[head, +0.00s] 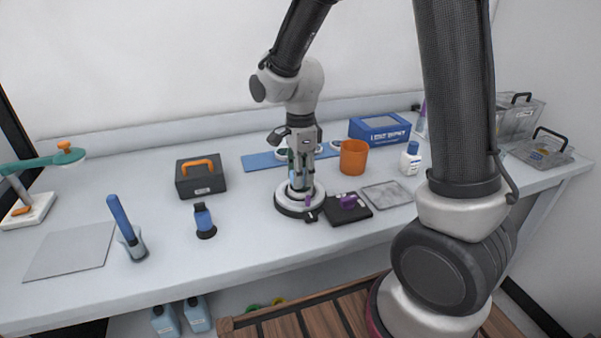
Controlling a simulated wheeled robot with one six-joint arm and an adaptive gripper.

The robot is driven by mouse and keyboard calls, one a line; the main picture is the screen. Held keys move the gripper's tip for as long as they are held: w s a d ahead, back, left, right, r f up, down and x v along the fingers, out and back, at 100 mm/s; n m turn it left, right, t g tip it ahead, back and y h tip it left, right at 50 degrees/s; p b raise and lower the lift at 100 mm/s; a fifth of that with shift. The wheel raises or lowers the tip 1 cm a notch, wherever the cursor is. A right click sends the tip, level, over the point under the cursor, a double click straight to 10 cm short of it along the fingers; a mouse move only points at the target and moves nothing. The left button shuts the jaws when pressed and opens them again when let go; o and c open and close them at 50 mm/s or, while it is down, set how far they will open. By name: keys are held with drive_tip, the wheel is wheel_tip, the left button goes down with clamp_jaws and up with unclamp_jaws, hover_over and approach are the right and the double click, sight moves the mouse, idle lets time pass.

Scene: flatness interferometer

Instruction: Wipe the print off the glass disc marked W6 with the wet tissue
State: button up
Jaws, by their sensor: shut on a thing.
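My gripper (302,187) points down over a round base with a white rim (298,209), near the middle of the table. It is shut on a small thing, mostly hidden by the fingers. I cannot tell whether this is the wet tissue. Pale and purple bits show around the fingertips. Pale round pieces, one of them at the right end (335,144), lie at the blue mat (259,162) behind the gripper. They may be glass discs, but no W6 mark can be read. No print can be made out.
A black block with a purple knob (348,201) and a grey plate (387,195) lie right of the base. An orange cup (353,157), blue box (379,130) and white bottle (410,160) stand behind.

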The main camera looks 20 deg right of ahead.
drive_tip(key=shift+f, duration=0.45)
idle(0.3)
drive_tip(key=shift+d, duration=0.65)
drive_tip(key=shift+a, duration=1.4)
drive_tip(key=shift+d, duration=0.85)
drive_tip(key=shift+d, duration=0.15)
